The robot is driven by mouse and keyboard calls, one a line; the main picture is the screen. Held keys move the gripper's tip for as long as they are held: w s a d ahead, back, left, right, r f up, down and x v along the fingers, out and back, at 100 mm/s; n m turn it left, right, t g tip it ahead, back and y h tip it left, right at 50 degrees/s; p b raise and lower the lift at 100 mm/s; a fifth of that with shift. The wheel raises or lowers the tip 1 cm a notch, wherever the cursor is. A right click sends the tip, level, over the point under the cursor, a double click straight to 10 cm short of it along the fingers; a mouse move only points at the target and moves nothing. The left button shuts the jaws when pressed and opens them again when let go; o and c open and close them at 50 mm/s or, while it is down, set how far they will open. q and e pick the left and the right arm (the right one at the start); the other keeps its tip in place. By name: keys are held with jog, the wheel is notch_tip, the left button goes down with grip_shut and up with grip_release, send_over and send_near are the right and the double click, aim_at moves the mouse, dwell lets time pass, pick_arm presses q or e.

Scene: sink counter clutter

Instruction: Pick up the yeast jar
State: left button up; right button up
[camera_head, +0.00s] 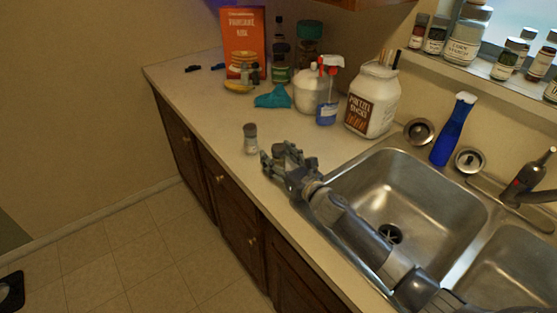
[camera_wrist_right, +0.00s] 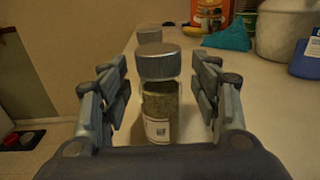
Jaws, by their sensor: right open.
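A small jar with a grey lid and pale label (camera_wrist_right: 160,105) stands upright between the open fingers of my right gripper (camera_wrist_right: 160,92), with visible gaps on both sides. In the head view my right gripper (camera_head: 277,164) is at the counter edge left of the sink, and partly hides this jar. A second small grey-lidded jar (camera_head: 250,138) stands just beyond, to the left; its lid (camera_wrist_right: 149,35) shows behind the first in the wrist view. I cannot read either label to tell which is yeast. My left gripper is not in view.
The counter (camera_head: 205,105) is clear around the two jars. Farther back are a teal cloth (camera_head: 273,97), an orange box (camera_head: 244,42), a spray bottle (camera_head: 327,95) and a large white jar (camera_head: 372,98). The steel sink (camera_head: 415,205) lies right, under my right arm.

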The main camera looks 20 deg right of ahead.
jog(key=c, duration=1.2)
jog(key=shift+c, duration=0.2)
